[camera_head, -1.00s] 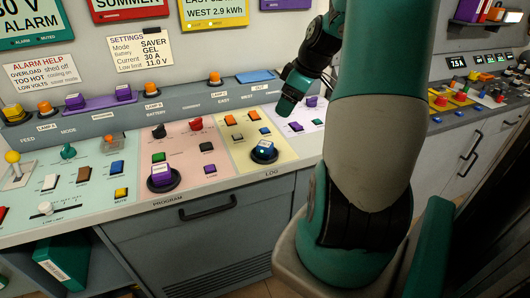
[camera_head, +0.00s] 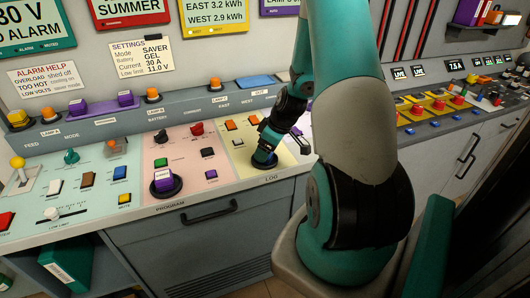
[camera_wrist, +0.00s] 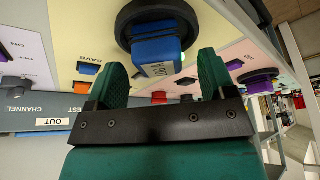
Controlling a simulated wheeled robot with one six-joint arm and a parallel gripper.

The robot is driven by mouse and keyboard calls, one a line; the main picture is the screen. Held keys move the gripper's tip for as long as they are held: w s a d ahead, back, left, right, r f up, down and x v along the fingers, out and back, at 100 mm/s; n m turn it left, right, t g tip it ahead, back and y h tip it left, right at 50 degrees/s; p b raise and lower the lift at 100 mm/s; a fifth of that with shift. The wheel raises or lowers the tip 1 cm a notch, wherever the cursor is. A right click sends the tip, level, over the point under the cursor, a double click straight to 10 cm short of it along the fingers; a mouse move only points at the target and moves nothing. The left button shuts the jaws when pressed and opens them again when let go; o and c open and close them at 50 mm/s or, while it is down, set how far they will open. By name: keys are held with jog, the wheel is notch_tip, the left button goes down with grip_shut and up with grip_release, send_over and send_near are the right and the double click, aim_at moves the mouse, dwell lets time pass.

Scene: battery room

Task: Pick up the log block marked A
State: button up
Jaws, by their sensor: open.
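A blue log block (camera_wrist: 157,52) with a pale label sits on a round black base (camera_wrist: 150,12) in the yellow LOG panel. The label is too small to read, so I cannot confirm an A. My gripper (camera_wrist: 164,66) is open, with its two green fingers on either side of the block in the wrist view. I cannot tell whether either finger touches it. In the head view my gripper (camera_head: 266,146) is directly over the black base (camera_head: 264,161) and hides most of the block.
A purple block (camera_head: 163,181) stands on another black base in the pink PROGRAM panel. Buttons and switches surround both bases. A raised grey ledge behind carries orange buttons and a flat blue pad (camera_head: 254,80). A drawer handle (camera_head: 209,211) projects below the counter.

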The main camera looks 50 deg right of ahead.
jog(key=shift+x, duration=0.85)
jog(key=shift+c, duration=0.4)
jog(key=c, duration=1)
